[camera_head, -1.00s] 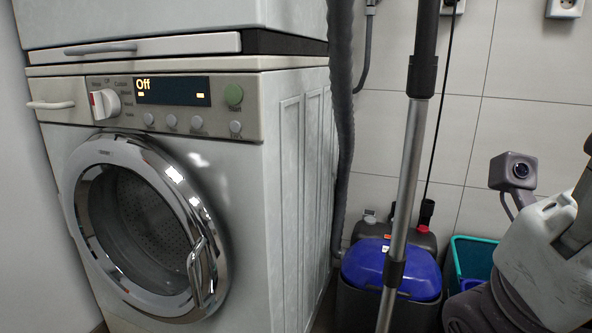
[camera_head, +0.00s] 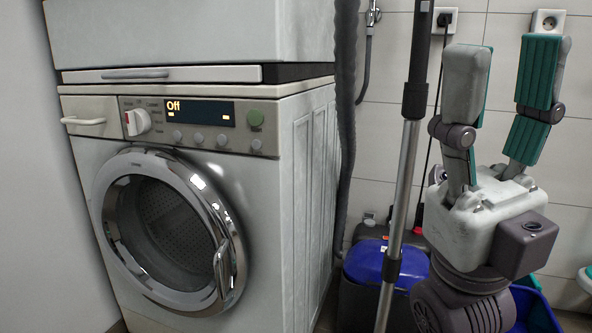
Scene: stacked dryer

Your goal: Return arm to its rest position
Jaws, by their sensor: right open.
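My right gripper (camera_head: 508,85) stands upright at the right of the head view, with its two green-padded fingers pointing up and spread apart. It is open and nothing is between the fingers. It is in front of the tiled wall, to the right of the vacuum tube, and hides part of the bins behind it. My left gripper is not in view. The dryer (camera_head: 300,150) stands at the left with its round door (camera_head: 215,230) shut. Its display (camera_head: 185,111) reads "Off".
A grey vacuum tube (camera_head: 402,180) and a dark hose (camera_head: 346,130) stand between the dryer and my right gripper. A blue-topped vacuum cleaner (camera_head: 365,262) is on the floor. A blue bin (camera_head: 536,312) is partly behind my arm. Wall sockets (camera_head: 548,21) are above.

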